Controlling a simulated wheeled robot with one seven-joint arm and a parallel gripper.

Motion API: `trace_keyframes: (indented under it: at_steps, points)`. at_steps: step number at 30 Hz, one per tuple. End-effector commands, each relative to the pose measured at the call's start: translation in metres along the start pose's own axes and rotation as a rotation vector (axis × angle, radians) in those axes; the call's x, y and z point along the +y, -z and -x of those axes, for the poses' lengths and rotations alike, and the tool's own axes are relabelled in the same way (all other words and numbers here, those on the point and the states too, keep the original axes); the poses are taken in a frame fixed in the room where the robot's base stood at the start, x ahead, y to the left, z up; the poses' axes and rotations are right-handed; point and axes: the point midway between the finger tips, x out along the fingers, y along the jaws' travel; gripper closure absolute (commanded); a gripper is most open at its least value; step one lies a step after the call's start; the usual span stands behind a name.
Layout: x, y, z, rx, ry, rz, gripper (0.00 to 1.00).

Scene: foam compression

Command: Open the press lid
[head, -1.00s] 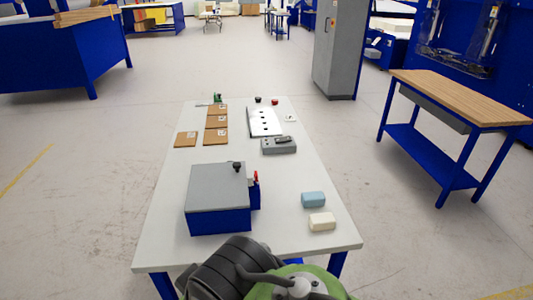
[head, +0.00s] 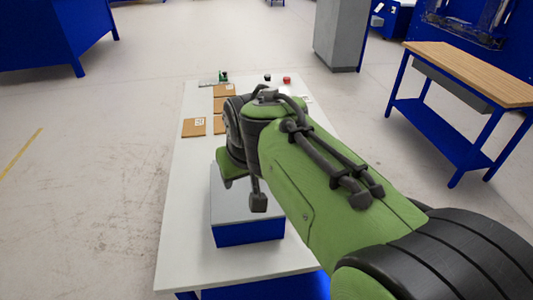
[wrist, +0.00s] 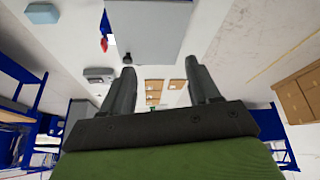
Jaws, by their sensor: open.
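The press is a blue box (head: 250,234) with a flat grey lid (head: 228,205) lying shut on it. My arm covers much of it in the head view. In the wrist view the grey lid (wrist: 160,30) fills the top middle. A black knob (wrist: 127,57) stands by the lid's edge, and a red handle (wrist: 103,44) shows at the press's side. My gripper (wrist: 161,70) is open and empty. Its fingers are apart, with the knob showing beyond the left finger; contact is not visible. The head view does not clearly show the fingertips.
The white table (head: 180,230) has free room left of the press. Cardboard pieces (head: 194,127) lie behind it. A light blue block (wrist: 42,13) and a grey control box (wrist: 98,74) show in the wrist view. A wooden-topped bench (head: 475,75) stands to the right.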

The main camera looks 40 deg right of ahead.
Motion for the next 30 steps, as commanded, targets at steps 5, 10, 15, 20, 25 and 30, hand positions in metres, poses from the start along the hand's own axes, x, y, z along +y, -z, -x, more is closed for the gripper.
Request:
trace_keyframes:
  at_steps: [5,10,15,20,25,30]
  points:
    - [0.031,0.048,-0.032,-0.025,-0.030,-0.073,0.39]
    - [0.080,0.093,-0.082,-0.046,-0.056,-0.166,0.39]
    - [0.115,0.112,-0.117,-0.055,-0.068,-0.226,0.39]
    - [0.118,0.112,-0.136,-0.057,-0.068,-0.230,0.39]
    - [0.121,0.108,-0.177,-0.060,-0.068,-0.231,0.39]
    - [0.123,0.105,-0.220,-0.060,-0.067,-0.229,0.39]
